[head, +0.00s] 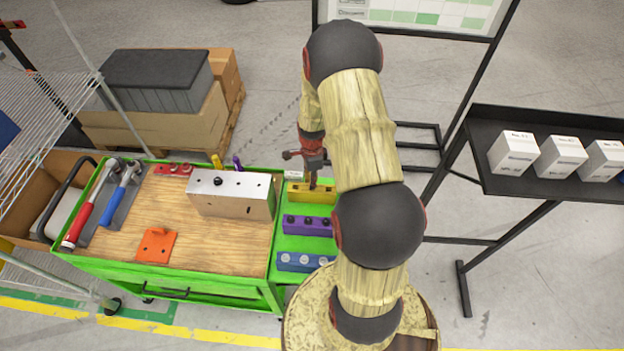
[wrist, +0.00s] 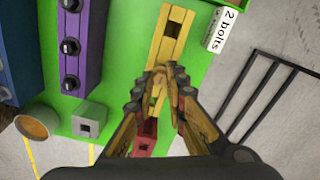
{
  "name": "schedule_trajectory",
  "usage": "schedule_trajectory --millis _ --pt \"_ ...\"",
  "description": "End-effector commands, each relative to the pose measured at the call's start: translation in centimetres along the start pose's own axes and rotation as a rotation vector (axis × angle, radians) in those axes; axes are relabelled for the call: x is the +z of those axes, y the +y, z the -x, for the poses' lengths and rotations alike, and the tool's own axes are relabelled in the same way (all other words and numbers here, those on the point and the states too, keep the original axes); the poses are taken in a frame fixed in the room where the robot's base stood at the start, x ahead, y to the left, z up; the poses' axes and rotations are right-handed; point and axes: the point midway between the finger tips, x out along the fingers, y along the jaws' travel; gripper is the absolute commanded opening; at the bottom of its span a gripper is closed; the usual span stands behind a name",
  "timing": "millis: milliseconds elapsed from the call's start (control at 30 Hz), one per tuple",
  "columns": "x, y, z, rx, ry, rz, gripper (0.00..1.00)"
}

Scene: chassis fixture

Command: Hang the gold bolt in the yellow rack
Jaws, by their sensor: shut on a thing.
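The yellow rack (head: 325,196) is a narrow bar on the green surface, partly covered by my arm in the head view. In the wrist view the yellow rack (wrist: 181,17) runs up from behind my fingertips, with a dark square opening showing in its upper part. My gripper (head: 312,183) points down over the rack. In the wrist view my gripper (wrist: 158,76) is shut on the gold bolt, which is mostly hidden between the fingers. I cannot tell whether the bolt touches the rack or is in an opening.
The purple rack (head: 307,225) with dark bolts and the blue rack (head: 306,262) with pale bolts stand nearer. A metal block (head: 233,205) sits left on the wooden top, with an orange piece (head: 156,244). A "2 bolts" label (wrist: 224,28) lies beside the yellow rack.

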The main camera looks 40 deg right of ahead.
Motion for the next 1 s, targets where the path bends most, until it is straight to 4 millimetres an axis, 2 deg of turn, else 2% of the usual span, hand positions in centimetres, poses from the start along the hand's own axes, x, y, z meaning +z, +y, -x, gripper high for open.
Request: schedule_trajectory --millis 533,767,800,1000 --pt "0.0 0.0 -2.4 0.0 0.0 0.0 0.0" --pt "0.0 0.0 -2.5 0.0 0.0 0.0 0.0" --pt "0.0 0.0 -2.5 0.0 0.0 0.0 0.15" --pt "0.0 0.0 -2.5 0.0 0.0 0.0 0.26"
